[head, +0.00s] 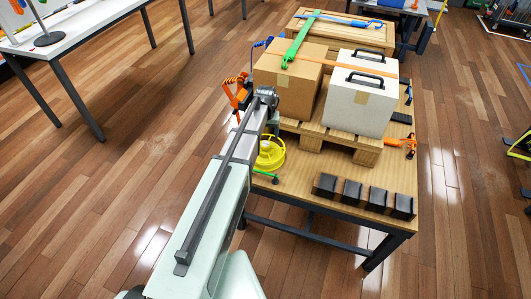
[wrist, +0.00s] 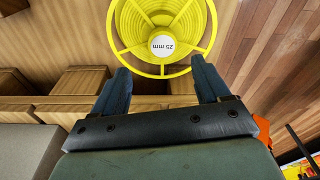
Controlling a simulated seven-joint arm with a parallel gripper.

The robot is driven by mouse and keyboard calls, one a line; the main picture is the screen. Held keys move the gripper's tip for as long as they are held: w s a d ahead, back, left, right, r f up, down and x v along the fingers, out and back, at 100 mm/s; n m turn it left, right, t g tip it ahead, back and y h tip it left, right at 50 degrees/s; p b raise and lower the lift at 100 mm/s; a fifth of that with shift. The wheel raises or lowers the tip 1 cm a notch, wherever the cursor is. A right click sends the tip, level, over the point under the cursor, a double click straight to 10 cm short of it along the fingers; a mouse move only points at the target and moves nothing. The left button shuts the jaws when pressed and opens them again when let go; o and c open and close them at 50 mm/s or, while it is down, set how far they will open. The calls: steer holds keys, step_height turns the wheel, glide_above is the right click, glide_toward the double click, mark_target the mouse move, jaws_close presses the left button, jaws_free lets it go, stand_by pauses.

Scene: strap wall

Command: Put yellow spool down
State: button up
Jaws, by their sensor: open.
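The yellow spool (head: 271,157) is at the left edge of the wooden table (head: 300,186), beside the pallet. It looks to rest on the tabletop, with my arm hiding its left part. In the wrist view the spool (wrist: 187,19) shows its spoked yellow face and a white "25 mm" label. My gripper (wrist: 161,66) is open, its two dark blue fingers apart at the near rim of the spool. I cannot tell whether either finger touches it.
A pallet (head: 318,133) carries a cardboard box (head: 282,84) and a white case (head: 352,108). Several black blocks (head: 352,192) stand along the near table edge. An orange ratchet (head: 401,143) lies at right. Orange straps (head: 237,92) are close to my arm. The tabletop between spool and blocks is mostly clear.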

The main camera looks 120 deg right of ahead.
mark_target(265, 144)
steer(key=shift+w+d+f, duration=0.1)
steer(key=shift+d+f, duration=0.05)
steer(key=shift+f, duration=1.8)
steer(key=shift+d+f, duration=0.15)
steer(key=shift+f, duration=1.75)
jaws_close()
